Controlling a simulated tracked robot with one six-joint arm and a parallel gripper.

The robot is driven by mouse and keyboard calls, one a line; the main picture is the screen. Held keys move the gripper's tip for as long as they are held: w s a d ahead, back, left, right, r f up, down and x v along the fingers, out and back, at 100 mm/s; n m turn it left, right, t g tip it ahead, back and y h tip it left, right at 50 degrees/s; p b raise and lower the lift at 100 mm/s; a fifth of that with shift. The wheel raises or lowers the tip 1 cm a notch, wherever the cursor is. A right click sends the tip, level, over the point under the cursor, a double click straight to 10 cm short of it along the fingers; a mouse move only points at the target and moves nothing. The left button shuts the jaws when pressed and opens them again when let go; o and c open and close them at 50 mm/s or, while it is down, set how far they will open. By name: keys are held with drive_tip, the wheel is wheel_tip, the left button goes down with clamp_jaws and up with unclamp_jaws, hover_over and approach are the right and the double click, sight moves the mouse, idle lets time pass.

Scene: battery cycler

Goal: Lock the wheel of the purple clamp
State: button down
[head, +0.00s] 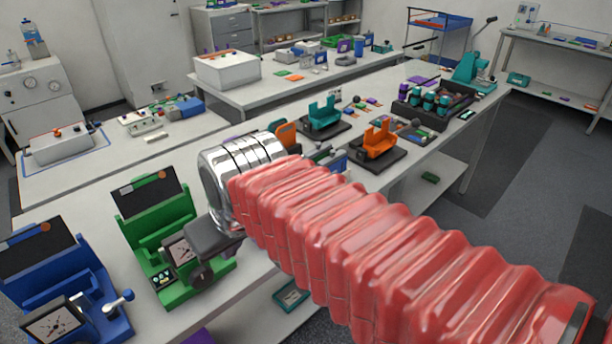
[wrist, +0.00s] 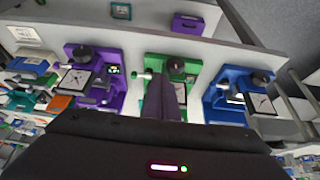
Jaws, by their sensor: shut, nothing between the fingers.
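The purple clamp (wrist: 112,95) stands on the bench at the left in the wrist view. Its black wheel (wrist: 83,53) is on the side near the bench edge, beside a square white dial (wrist: 76,81). In the head view my arm hides this clamp. My gripper (wrist: 166,112) is shut and empty. In the wrist view its fingers overlap the green clamp (wrist: 191,67), to the right of the purple one. In the head view my gripper (head: 212,240) is over the front of the green clamp (head: 147,226). I cannot tell whether they touch.
A blue clamp (head: 60,276) stands left of the green one, close by. An orange holder (head: 378,142) and a teal holder (head: 323,115) stand farther along the bench. A dark crate (head: 432,105) with bottles is at the far end. The bench edge (head: 270,268) is near.

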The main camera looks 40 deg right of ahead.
drive_tip(key=w+d+r+g, duration=0.1)
drive_tip(key=w+d+r, duration=0.1)
drive_tip(key=w+d, duration=1.2)
drive_tip(key=w+d+f, duration=0.3)
drive_tip(key=d, duration=0.7)
drive_tip(key=w+d+f, duration=0.2)
drive_tip(key=w+d, duration=0.1)
drive_tip(key=d, duration=0.7)
drive_tip(key=shift+f, duration=0.4)
drive_tip(key=shift+d, duration=0.1)
drive_tip(key=x, duration=0.9)
drive_tip(key=shift+f, duration=0.35)
drive_tip(key=shift+s+f, duration=0.15)
drive_tip(key=shift+s, duration=1.8)
